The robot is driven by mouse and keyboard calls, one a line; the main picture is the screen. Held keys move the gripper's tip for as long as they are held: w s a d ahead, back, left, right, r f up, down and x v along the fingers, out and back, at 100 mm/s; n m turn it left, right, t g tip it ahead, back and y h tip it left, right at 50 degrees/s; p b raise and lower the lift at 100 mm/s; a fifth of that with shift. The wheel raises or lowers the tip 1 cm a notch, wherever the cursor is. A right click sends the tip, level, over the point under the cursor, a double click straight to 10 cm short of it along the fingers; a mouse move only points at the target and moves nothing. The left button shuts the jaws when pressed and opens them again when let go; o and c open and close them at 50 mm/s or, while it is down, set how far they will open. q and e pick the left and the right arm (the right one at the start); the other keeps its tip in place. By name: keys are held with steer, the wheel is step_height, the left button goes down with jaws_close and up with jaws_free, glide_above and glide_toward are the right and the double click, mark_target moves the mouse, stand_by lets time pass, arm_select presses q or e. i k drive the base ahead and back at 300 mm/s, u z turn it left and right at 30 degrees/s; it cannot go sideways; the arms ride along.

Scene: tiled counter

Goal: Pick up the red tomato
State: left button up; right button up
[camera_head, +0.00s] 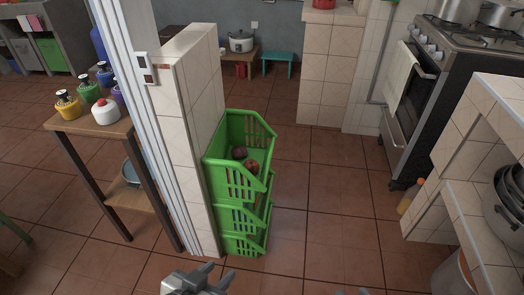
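A red, round tomato-like item (251,166) lies in the top basket of a green stack of crates (228,184). A darker reddish-purple round item (239,153) lies just behind it to the left. My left gripper (217,274) shows at the bottom edge, in front of and below the crate stack, apart from it. Its fingers stand apart with nothing between them. Only a sliver of my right gripper (351,292) shows at the bottom edge, right of centre; the rest is out of frame.
A tiled half wall (190,100) stands directly left of the crates. A wooden side table (95,124) with several bottles is further left. A stove (430,90) and tiled counter (455,150) stand at the right. The tiled floor (325,190) right of the crates is clear.

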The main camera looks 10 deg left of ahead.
mark_target(253, 166)
steer(key=i, duration=1.1)
steer(key=u, duration=2.9)
steer(key=k, duration=0.65)
steer(key=z, duration=1.4)
